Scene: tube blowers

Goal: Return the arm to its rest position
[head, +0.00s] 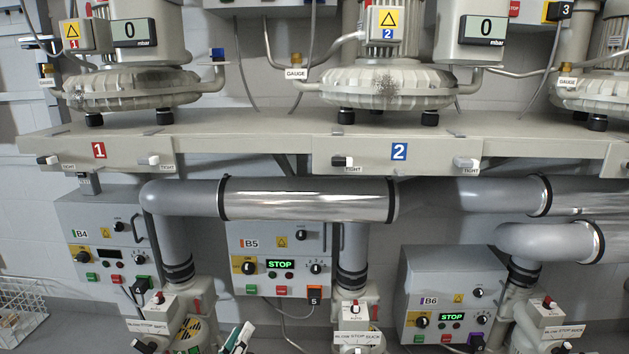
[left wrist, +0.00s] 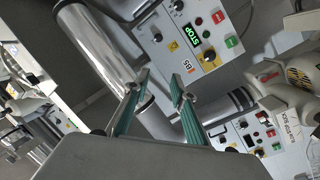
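My left gripper (head: 240,338) just shows at the bottom edge of the head view, left of centre, in front of the lower wall and the pumps. In the left wrist view my left gripper (left wrist: 160,79) has its two green-padded fingers apart with nothing between them. The fingers point toward the pipe and the grey B5 control box (left wrist: 200,38), and a gap shows past the tips. The rest of the left arm is hidden below the head view. My right gripper is in neither view.
A long shelf (head: 250,150) carries several blowers. Below it hang a shiny pipe (head: 305,199) and control boxes B4 (head: 80,222), B5 (head: 270,240) and B6 (head: 440,280). Valve units (head: 355,310) stand low in front. A wire basket (head: 20,298) is at the far left.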

